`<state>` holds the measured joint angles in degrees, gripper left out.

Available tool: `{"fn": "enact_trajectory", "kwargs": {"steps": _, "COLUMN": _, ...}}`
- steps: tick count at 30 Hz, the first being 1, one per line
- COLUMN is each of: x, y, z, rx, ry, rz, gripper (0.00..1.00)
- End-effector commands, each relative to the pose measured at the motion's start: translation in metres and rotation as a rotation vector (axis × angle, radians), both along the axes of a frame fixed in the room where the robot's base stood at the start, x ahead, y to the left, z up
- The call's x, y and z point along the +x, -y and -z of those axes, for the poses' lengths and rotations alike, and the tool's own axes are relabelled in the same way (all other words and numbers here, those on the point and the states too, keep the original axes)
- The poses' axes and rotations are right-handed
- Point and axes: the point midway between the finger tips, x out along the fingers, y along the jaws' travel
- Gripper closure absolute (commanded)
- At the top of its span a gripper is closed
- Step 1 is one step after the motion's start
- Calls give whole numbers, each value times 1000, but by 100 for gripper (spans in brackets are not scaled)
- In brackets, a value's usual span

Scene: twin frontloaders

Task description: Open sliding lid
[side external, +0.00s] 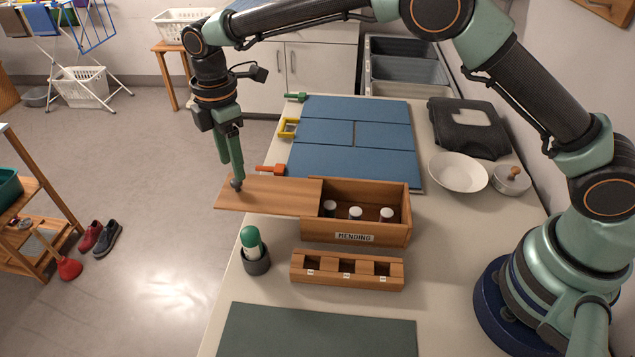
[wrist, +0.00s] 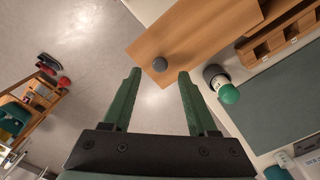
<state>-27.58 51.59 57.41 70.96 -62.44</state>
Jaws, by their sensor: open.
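The wooden box (side external: 352,232) labelled MENDING sits on the worktop. Its flat wooden lid (side external: 275,196) is slid out to the left and sticks out past the worktop's left edge. Its right end is still at the box. The right part of the box is uncovered and shows three white-topped items (side external: 355,213). A dark round knob (wrist: 160,64) stands near the lid's outer end. My gripper (side external: 236,180) is at the knob. In the wrist view its fingers (wrist: 158,77) are open, with the knob just beyond and between their tips; nothing is held.
A wooden three-slot block (side external: 347,281) and a dark cup with a green-capped item (side external: 256,262) stand in front of the box. Blue panels (side external: 353,118) lie behind it. A white bowl (side external: 458,172) is at right. A dark green mat (side external: 317,330) lies in front.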

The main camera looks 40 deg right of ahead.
Motion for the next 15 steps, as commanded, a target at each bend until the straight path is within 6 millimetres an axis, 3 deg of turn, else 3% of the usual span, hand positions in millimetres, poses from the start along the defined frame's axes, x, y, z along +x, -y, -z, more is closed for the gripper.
{"fn": "enact_trajectory", "kwargs": {"steps": 6, "x": 1, "y": -1, "z": -47, "rx": 3, "ry": 5, "rz": -1, "gripper": 41}}
{"fn": "enact_trajectory", "kwargs": {"steps": 15, "x": 0, "y": -1, "z": -82, "rx": 1, "ry": 2, "rz": -1, "gripper": 41}}
